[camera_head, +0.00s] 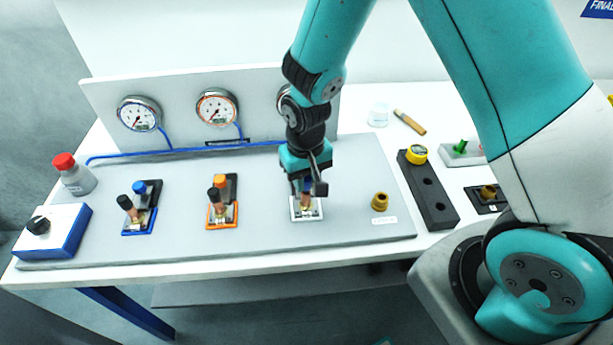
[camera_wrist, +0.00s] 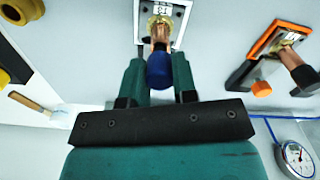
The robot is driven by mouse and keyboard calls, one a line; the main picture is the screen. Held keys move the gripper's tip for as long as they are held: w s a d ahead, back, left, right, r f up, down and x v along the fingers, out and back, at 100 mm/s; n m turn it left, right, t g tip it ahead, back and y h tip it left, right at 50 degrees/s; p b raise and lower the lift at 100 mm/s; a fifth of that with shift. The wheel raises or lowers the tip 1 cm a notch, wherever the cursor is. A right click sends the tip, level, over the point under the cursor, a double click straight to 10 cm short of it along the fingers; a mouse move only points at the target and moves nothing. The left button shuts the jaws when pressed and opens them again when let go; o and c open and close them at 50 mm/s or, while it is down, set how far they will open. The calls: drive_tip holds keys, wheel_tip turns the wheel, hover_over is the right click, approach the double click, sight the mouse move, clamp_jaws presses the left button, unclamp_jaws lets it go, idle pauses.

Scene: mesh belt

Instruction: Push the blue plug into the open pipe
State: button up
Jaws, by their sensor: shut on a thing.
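My gripper (camera_head: 306,186) points down over the white-framed station (camera_head: 292,214) on the grey panel, the right-hand one of three. In the wrist view, my gripper (camera_wrist: 160,85) has its fingers on either side of the blue plug (camera_wrist: 160,72) and is shut on it. The plug lines up with the copper pipe (camera_wrist: 160,36), which rises from a brass fitting (camera_wrist: 160,22) in the white frame. The plug's end overlaps the pipe in this view. I cannot tell whether it is inside the pipe or only against it.
An orange station (camera_head: 222,218) and a blue station (camera_head: 138,222) stand to the left. A brass fitting (camera_head: 380,202) and a black block (camera_head: 434,200) with a yellow cap (camera_head: 417,154) are to the right. Gauges (camera_head: 217,107) line the back panel, with a blue tube (camera_head: 120,157) below.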

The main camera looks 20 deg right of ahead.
sight(306, 178)
drive_tip(key=shift+f+b, duration=0.6)
drive_tip(key=shift+f, duration=0.3)
drive_tip(key=o, duration=1)
drive_tip(key=shift+r, duration=0.1)
wheel_tip(306, 178, up, 17)
drive_tip(key=b, duration=0.2)
drive_tip(key=shift+r+b, duration=0.2)
drive_tip(key=shift+b, duration=0.1)
